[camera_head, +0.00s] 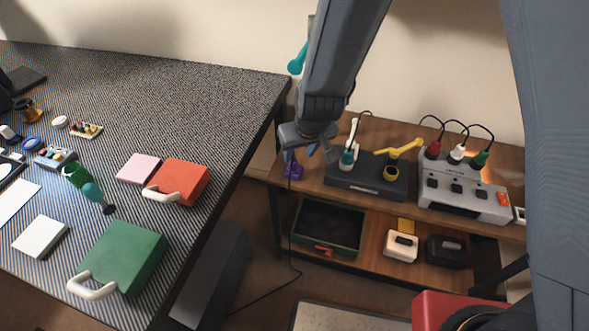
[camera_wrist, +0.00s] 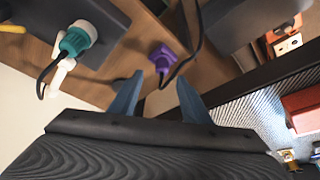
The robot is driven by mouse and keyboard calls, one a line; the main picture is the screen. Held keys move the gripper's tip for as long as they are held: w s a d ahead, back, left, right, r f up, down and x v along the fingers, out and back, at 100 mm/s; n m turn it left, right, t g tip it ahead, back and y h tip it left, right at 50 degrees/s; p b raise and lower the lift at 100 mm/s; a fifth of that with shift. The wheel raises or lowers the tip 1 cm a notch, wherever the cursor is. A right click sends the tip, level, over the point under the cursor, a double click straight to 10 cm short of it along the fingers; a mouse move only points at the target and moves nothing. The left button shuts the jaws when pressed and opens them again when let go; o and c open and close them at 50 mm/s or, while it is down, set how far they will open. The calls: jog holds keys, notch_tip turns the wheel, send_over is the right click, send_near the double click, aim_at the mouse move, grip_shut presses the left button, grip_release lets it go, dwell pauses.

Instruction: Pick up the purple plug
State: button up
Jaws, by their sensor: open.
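The purple plug (camera_head: 292,170) lies on the wooden shelf unit's top, near its left end. A dark cable runs from it and hangs down in front of the shelf. In the wrist view the plug (camera_wrist: 162,57) appears just beyond the fingertips, near the shelf edge. My gripper (camera_head: 321,149) is above the shelf top, a little above and to the right of the plug in the head view. In the wrist view my gripper (camera_wrist: 158,80) has its two blue-grey fingers apart with nothing between them. The plug is not touched by either finger.
A dark box (camera_head: 366,183) with a teal plug (camera_head: 347,158) and a yellow part (camera_head: 405,148) stands right of the purple plug. A grey power strip (camera_head: 464,190) holds red, white and green plugs. The patterned table (camera_head: 190,100) is at left, across a gap.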

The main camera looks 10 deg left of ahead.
aim_at(294, 161)
jog(key=shift+a+b+x, duration=0.15)
jog(key=shift+x, duration=1.6)
jog(key=shift+a+b+x, duration=0.15)
jog(key=shift+x, duration=1.55)
grip_shut()
